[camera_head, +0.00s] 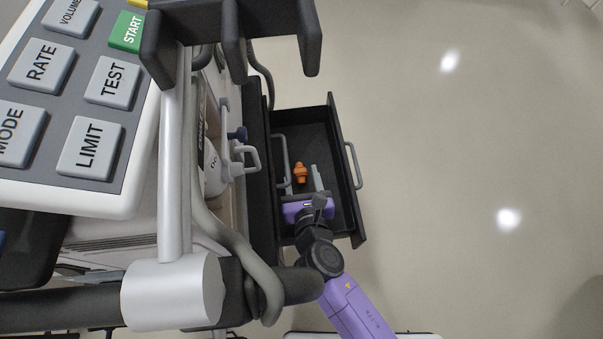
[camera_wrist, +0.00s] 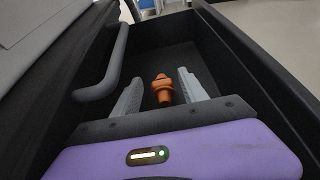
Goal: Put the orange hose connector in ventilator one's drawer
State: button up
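The orange hose connector (camera_head: 300,172) is inside the open black drawer (camera_head: 349,217) of the ventilator. It also shows in the wrist view (camera_wrist: 162,91), where it appears to rest on the dark drawer floor. My gripper (camera_head: 301,178) reaches into the drawer from its near end. In the wrist view my gripper (camera_wrist: 159,78) is open, with one grey finger on each side of the connector and a visible gap on both sides. The connector's contact with the floor is hard to make out.
A grey handle (camera_head: 356,166) is on the drawer's outer front. Another grey bar handle (camera_wrist: 108,70) stands close to my left finger. The ventilator's button panel (camera_head: 84,95) and a grey hose (camera_head: 228,235) fill the left. Open floor (camera_head: 480,150) lies to the right.

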jog(key=shift+r, duration=0.15)
jog(key=shift+r, duration=0.3)
jog(key=p+v, duration=0.3)
jog(key=v, duration=0.9)
jog(key=shift+r, duration=0.25)
